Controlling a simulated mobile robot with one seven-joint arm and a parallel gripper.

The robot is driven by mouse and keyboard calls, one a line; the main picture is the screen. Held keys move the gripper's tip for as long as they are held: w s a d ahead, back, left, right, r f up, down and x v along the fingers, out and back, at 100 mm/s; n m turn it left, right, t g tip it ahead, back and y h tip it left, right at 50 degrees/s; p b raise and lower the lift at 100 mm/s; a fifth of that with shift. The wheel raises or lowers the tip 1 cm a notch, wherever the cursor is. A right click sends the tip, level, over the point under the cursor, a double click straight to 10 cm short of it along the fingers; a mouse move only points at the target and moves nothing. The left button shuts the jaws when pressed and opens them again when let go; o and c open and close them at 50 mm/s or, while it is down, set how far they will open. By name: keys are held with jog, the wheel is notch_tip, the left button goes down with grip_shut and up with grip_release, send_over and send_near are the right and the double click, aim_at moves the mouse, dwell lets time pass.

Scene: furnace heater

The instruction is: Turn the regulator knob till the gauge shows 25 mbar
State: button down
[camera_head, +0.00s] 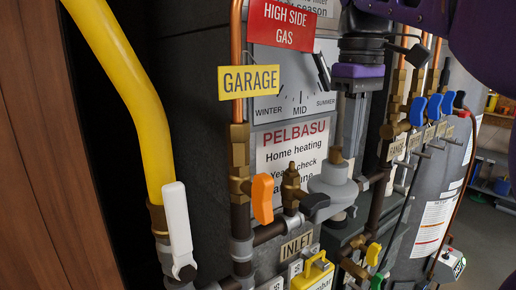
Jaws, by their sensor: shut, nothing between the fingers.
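My gripper (345,118) comes down from the top right, black with a purple band, its fingers pointing down. It looks shut and empty, above a grey round regulator body (333,187). A small brass stem (336,156) stands on top of this body, just below the fingers; I cannot tell whether they touch it. I cannot tell which part is the regulator knob. No gauge needle or mbar reading can be made out.
A yellow pipe (133,95) with a white lever (178,230) stands at the left. Several blue levers (418,110) are at the right. Red (281,24) and yellow (249,82) tags cover part of the season dial (299,104).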

jog(key=shift+w+a, duration=0.2)
jog(key=shift+w, duration=0.1)
dwell(0.4)
jog(key=shift+p, duration=0.9)
jog(key=shift+s+d, duration=0.15)
jog(key=shift+s, duration=0.05)
jog(key=shift+s+d, duration=0.1)
notch_tip(320, 180, up, 6)
jog(key=p, duration=0.1)
dwell(0.4)
